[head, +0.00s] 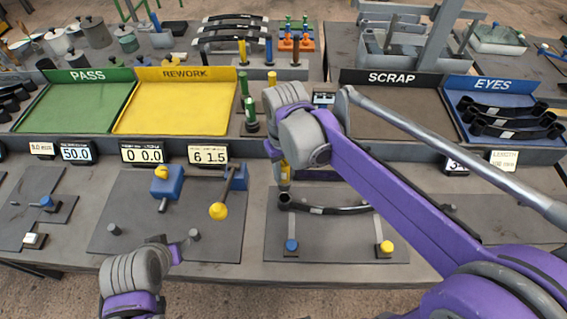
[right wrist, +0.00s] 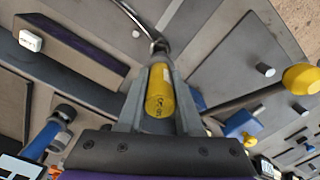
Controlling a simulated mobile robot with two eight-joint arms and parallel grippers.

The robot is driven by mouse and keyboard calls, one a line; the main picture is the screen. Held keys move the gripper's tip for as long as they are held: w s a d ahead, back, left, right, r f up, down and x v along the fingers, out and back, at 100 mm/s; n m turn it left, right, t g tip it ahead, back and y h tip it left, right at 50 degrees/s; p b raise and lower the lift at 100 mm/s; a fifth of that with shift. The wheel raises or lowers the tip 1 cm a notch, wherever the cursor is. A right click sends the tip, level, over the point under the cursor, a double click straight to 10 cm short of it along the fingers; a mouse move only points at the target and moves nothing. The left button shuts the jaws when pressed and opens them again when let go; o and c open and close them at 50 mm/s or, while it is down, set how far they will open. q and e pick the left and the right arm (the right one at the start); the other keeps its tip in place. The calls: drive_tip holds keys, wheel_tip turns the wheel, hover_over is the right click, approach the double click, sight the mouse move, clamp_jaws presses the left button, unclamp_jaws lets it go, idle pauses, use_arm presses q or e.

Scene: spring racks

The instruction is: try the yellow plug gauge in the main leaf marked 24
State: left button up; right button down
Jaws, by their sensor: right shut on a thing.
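My right gripper (head: 285,180) is shut on the yellow plug gauge (right wrist: 160,92), which also shows in the head view (head: 285,168). It holds the gauge upright over the left eye of a dark, curved leaf (head: 345,210) on the right grey mat. In the right wrist view the leaf's eye (right wrist: 159,46) lies just past the gauge's far end. I cannot tell whether the gauge's tip is inside the eye. A white label sits on the leaf; its marking is too small to read. My left gripper (head: 170,246) is open and empty over the left mat's front edge.
A blue-based stop (head: 291,246) and a yellow-knobbed stop (head: 386,248) stand at the right mat's front. The left mat (head: 125,215) holds blue blocks with yellow knobs. Behind are PASS (head: 75,108), yellow REWORK (head: 170,118), SCRAP (head: 400,112) and EYES trays; EYES holds several dark leaves.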

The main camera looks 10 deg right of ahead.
sight(284, 183)
drive_tip(key=shift+f, duration=0.65)
drive_tip(key=shift+s+f+b, duration=0.1)
drive_tip(key=shift+f+b, duration=0.85)
drive_tip(key=shift+f, duration=0.6)
drive_tip(key=shift+f+b, duration=0.3)
drive_tip(key=shift+f, duration=0.15)
use_arm(q)
drive_tip(key=f, duration=0.1)
drive_tip(key=s+f, duration=0.2)
drive_tip(key=f, duration=0.1)
drive_tip(key=shift+w, duration=0.1)
drive_tip(key=shift+f, duration=0.3)
use_arm(e)
drive_tip(key=shift+f, duration=0.3)
use_arm(q)
drive_tip(key=shift+r, duration=0.25)
use_arm(e)
drive_tip(key=shift+r, duration=0.35)
use_arm(q)
drive_tip(key=shift+s+f+b, duration=0.2)
drive_tip(key=shift+f+b, duration=0.1)
drive_tip(key=shift+f, duration=0.05)
use_arm(e)
drive_tip(key=shift+f, duration=0.35)
idle(1.3)
use_arm(q)
drive_tip(key=shift+r, duration=0.1)
use_arm(e)
drive_tip(key=shift+r, duration=0.15)
idle(0.3)
